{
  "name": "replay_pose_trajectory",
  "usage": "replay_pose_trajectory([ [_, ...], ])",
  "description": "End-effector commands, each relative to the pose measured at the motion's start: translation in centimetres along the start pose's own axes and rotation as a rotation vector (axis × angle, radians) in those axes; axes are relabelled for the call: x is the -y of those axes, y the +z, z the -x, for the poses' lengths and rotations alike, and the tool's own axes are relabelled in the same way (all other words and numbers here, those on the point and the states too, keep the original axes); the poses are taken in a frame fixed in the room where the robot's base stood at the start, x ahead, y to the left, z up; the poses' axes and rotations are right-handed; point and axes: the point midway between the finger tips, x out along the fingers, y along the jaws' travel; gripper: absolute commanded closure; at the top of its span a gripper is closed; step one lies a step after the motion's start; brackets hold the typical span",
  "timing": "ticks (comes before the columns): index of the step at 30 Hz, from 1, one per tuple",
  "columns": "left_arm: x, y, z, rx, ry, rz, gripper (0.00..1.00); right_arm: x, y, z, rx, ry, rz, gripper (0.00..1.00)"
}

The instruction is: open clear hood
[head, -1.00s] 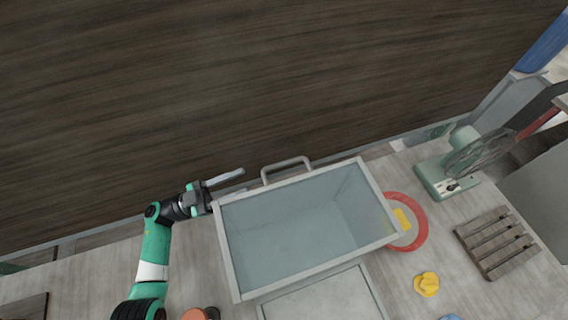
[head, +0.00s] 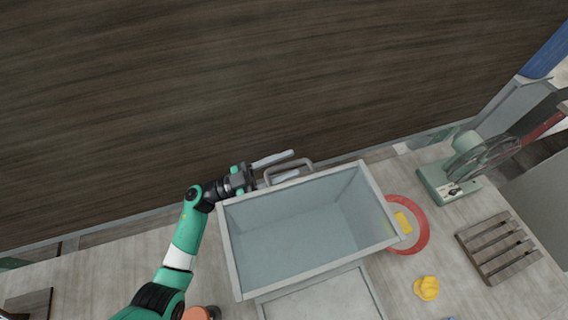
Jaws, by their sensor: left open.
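The clear hood (head: 310,228) is a see-through box with a pale grey frame, in the middle of the head view. It looks shut, with a grey bar handle (head: 290,165) on its far edge. My left gripper (head: 279,168) is open at the left part of the handle, its fingers pointing right. One finger lies on the far side of the handle and the other lies close to its near side. I cannot tell whether either finger touches the handle. My right gripper is not in view.
A red ring (head: 421,238) with a yellow piece sits right of the hood. A yellow lump (head: 426,288), a slatted wooden rack (head: 497,248) and a green fan (head: 463,165) stand further right. A pale panel (head: 325,300) lies in front of the hood.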

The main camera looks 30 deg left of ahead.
Motion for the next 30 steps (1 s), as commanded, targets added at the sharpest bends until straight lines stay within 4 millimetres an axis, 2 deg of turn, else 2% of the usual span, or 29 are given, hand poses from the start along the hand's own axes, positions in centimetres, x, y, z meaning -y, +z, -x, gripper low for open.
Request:
replay_pose_trajectory([
  [2,0.01,0.0,0.02,0.0,0.0,0.0,0.57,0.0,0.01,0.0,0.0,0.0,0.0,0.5],
  [9,0.01,0.0,0.05,0.0,0.0,0.0,1.0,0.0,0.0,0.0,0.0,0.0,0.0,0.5],
  [30,0.01,0.0,0.07,0.0,0.0,0.0,1.0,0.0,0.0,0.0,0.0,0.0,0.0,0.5],
])
